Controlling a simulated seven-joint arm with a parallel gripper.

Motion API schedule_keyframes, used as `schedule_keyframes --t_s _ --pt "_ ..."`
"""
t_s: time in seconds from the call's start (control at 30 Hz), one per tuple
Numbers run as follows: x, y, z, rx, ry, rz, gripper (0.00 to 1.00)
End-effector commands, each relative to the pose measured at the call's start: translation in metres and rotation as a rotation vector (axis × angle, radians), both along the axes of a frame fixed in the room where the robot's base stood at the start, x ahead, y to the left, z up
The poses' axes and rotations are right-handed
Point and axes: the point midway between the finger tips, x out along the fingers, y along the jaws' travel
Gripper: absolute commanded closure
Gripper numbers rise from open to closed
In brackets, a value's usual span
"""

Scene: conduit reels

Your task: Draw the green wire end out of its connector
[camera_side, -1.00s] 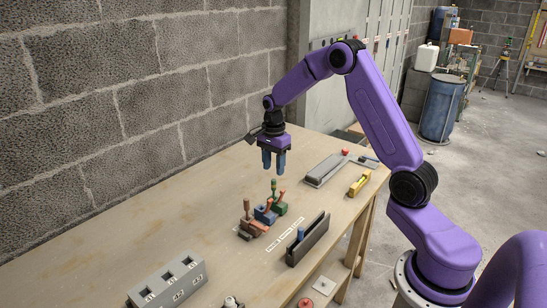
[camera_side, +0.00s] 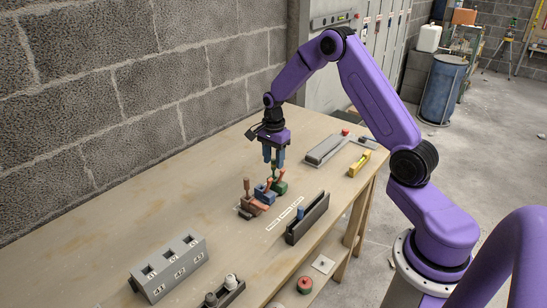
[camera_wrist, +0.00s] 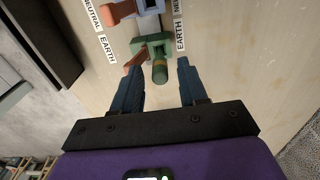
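The green connector (camera_side: 280,188) sits at the far end of a row of connectors on the bench, and also shows in the wrist view (camera_wrist: 144,47). Its orange lever (camera_wrist: 134,62) sticks out at the left. The green wire end (camera_wrist: 160,71), with a brownish band, stands out of the connector towards my gripper. My gripper (camera_side: 274,165) points down just above it. In the wrist view its blue fingers are apart, one each side of the wire end, with gaps showing. The fingers partly hide the wire end in the side view.
Blue (camera_side: 264,196) and orange-brown (camera_side: 250,208) connectors with upright parts stand close beside the green one. A dark channel (camera_side: 307,219) holding a blue piece lies to the right. A grey numbered block (camera_side: 168,268) stands nearer the camera. The bench's left side is clear.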

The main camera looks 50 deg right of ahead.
Motion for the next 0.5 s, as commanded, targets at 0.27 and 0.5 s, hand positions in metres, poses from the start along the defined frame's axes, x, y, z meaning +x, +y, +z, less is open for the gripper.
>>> schedule_keyframes --t_s 0.27,0.5 --pt "0.0001 0.0001 0.0003 0.000 0.000 0.000 1.00" --pt "0.0002 0.0001 0.0016 0.000 -0.001 0.000 1.00"
